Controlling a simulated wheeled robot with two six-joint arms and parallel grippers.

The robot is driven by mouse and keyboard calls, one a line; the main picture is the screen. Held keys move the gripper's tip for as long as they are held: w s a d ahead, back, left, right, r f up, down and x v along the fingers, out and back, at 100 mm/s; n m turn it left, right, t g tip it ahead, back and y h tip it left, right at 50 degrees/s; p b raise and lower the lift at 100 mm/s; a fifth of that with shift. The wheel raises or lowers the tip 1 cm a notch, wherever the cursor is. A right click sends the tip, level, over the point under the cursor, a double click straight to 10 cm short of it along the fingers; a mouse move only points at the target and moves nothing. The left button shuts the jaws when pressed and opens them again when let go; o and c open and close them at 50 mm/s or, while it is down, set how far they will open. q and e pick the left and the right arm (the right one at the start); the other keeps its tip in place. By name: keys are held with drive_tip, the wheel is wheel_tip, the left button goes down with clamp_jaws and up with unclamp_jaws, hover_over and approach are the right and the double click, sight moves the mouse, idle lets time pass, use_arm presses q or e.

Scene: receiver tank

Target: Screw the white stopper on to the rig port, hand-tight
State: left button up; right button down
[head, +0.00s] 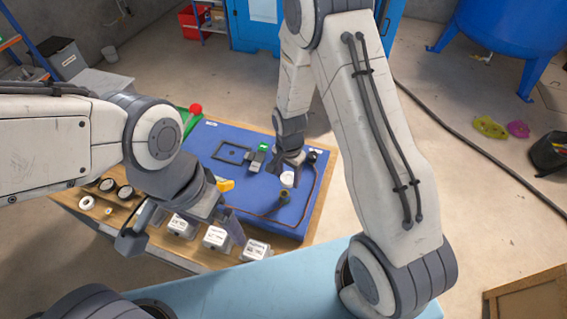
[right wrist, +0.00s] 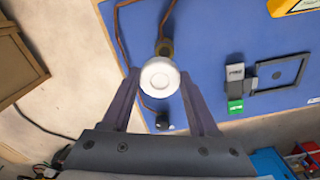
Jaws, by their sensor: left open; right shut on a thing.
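The white stopper (head: 287,179) is held between the fingertips of my right gripper (right wrist: 159,84), over the blue mat. In the right wrist view the stopper (right wrist: 159,77) shows its round white face. The brass rig port (head: 284,198) stands on the mat just in front of the stopper in the head view. In the right wrist view the port (right wrist: 164,47) shows partly behind the stopper's upper edge. The two look offset, and I cannot tell the height gap. My left gripper (head: 188,228) is open and empty over the front left of the table.
Several white-labelled grey boxes (head: 215,237) line the table's front edge below my left gripper. A grey device with a green part (right wrist: 237,92), a black square frame (right wrist: 283,74) and a black knob (right wrist: 162,122) are on the blue mat (right wrist: 213,30). A brown cable runs to the port.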

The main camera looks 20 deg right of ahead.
sight(284, 184)
drive_tip(key=shift+w+a+r+m+p, duration=0.1)
drive_tip(key=shift+a+r+m+p, duration=0.35)
drive_tip(key=shift+m, duration=0.45)
drive_tip(key=shift+f, duration=0.1)
drive_tip(key=shift+a+f+b, duration=0.1)
drive_tip(key=shift+f+b, duration=2.1)
drive_tip(key=shift+f, duration=0.35)
use_arm(q)
wheel_tip(284, 184, down, 3)
drive_tip(key=shift+s+r, duration=0.1)
drive_tip(key=shift+r, duration=0.1)
